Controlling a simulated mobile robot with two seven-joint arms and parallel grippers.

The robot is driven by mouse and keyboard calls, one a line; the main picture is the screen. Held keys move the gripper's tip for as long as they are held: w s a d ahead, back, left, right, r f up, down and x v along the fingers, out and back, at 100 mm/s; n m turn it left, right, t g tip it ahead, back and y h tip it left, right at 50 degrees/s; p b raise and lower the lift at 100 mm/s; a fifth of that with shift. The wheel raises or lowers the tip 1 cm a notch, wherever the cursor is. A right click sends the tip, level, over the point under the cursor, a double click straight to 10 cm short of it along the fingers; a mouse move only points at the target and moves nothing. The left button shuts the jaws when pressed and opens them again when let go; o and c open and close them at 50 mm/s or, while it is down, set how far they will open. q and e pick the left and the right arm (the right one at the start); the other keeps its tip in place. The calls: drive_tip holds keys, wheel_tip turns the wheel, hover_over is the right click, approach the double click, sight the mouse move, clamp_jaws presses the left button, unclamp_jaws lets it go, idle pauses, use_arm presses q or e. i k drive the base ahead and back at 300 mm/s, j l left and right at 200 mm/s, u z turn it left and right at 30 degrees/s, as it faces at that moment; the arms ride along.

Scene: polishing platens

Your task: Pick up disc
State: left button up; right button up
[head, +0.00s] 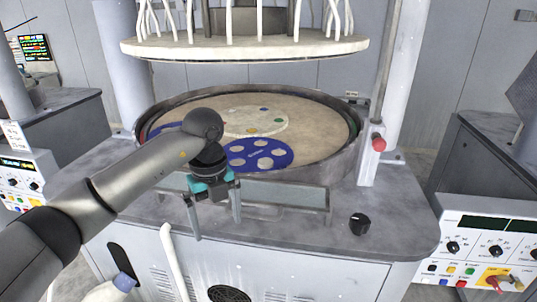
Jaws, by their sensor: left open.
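A blue disc (276,144) with several pale round openings lies flat on the beige round platen (315,140), near its front rim. Another blue patch (163,129) shows farther left on the platen, mostly hidden behind my left arm. My left gripper (214,214) has dark fingers and teal parts. It points down in front of the platen's front rim, left of and nearer than the blue disc. Its two fingers are apart with nothing between them. My right gripper is not in view.
A raised metal rim (352,158) surrounds the platen. A pale round upper plate (250,47) with white hoses hangs above it. A black knob (359,224) and a red knob (378,143) stand at right. Control panels (492,250) flank the machine.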

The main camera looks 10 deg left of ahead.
sight(265, 163)
drive_tip(key=i, duration=1.3)
